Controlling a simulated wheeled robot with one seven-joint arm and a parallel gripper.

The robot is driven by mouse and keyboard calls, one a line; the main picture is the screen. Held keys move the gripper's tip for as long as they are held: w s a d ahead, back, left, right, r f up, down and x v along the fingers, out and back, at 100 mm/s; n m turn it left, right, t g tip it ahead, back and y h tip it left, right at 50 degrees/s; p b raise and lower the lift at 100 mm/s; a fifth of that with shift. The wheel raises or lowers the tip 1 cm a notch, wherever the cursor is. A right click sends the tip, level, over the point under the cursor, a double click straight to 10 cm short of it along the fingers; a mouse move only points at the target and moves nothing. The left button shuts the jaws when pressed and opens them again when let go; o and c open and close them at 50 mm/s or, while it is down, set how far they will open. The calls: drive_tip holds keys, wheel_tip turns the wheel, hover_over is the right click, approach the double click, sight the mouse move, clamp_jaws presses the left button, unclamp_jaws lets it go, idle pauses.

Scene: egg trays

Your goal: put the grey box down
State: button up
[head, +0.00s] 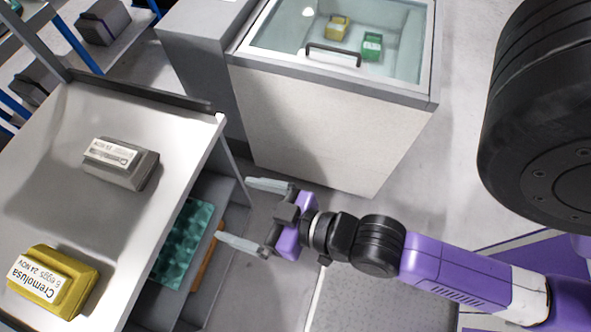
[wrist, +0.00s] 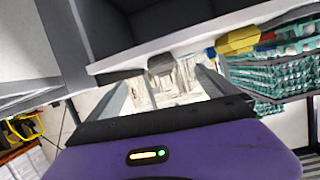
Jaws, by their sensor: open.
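The grey box (head: 121,163), an egg box with a white label on top, rests flat on the light tabletop (head: 130,112), towards its back. It seems to show in the wrist view as a small grey shape (wrist: 161,64) at the surface's edge. My gripper (head: 238,212) is open and empty, its two fingers spread and pointing left. It is right of the tabletop's edge, clear of the grey box and not touching it. A yellow egg box (head: 54,281) sits on the same tabletop nearer the front; it seems to show in the wrist view (wrist: 238,40).
Teal egg trays (head: 184,243) lie on a shelf beneath the tabletop. A white chest (head: 325,125) with a glass lid stands beyond my gripper, with a yellow box (head: 337,27) and a green box (head: 372,46) inside. The tabletop between the grey and yellow boxes is clear.

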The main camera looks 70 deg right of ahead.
drive_tip(key=s+d+r+n, duration=0.1)
drive_tip(key=s+r, duration=0.3)
drive_tip(key=s, duration=0.7)
drive_tip(key=shift+s+d+n+y, duration=0.3)
drive_tip(key=shift+d+y, duration=0.1)
drive_tip(key=shift+d, duration=0.2)
